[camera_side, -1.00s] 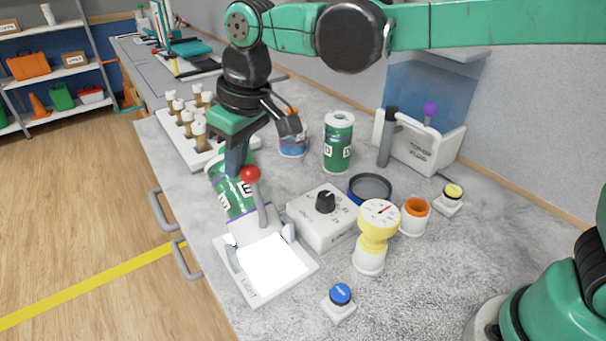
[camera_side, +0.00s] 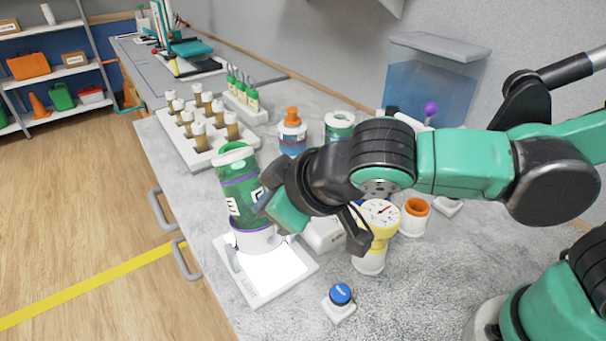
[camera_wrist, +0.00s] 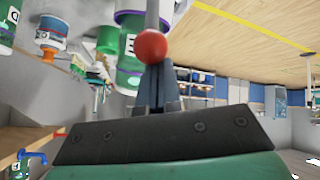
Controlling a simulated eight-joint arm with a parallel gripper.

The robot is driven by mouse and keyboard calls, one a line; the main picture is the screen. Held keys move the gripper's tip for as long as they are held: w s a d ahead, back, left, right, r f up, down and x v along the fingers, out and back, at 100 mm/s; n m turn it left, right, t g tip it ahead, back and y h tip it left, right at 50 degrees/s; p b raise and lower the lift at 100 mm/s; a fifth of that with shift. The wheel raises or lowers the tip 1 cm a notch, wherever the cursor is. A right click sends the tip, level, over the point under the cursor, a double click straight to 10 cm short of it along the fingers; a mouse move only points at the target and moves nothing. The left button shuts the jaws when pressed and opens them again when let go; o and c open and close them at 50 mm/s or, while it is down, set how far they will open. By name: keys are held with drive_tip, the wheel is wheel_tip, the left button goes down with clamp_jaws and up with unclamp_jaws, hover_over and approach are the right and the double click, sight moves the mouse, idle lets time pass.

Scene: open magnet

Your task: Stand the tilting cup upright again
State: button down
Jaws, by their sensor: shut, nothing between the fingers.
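The green cup (camera_side: 240,198), with purple bands and a white base, stands on the lit white plate (camera_side: 252,283) in the side view and leans somewhat to the left. Its green wall also shows in the wrist view (camera_wrist: 128,72). My gripper (camera_side: 263,200) is beside the cup's right side, largely hidden behind my wrist in the side view. In the wrist view its fingers (camera_wrist: 158,78) are together and empty, close to the cup; I cannot tell whether they touch it. A red lever ball (camera_wrist: 150,47) overlaps the fingers there, and my arm hides that lever in the side view.
The yellow gauge (camera_side: 377,225) and orange-lined cup (camera_side: 413,215) stand to the right. A blue button (camera_side: 340,295) is in front. A rack of vials (camera_side: 210,140) and an orange-capped bottle (camera_side: 291,132) stand behind.

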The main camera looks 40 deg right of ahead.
drive_tip(key=shift+s+f+t, duration=0.35)
drive_tip(key=shift+s+f, duration=0.1)
drive_tip(key=shift+s, duration=0.25)
drive_tip(key=shift+s+f+t, duration=0.35)
drive_tip(key=shift+s+f, duration=0.1)
drive_tip(key=shift+s, duration=0.25)
drive_tip(key=shift+s+f, duration=0.1)
drive_tip(key=s+r, duration=0.5)
drive_tip(key=r, duration=0.3)
drive_tip(key=shift+a, duration=0.2)
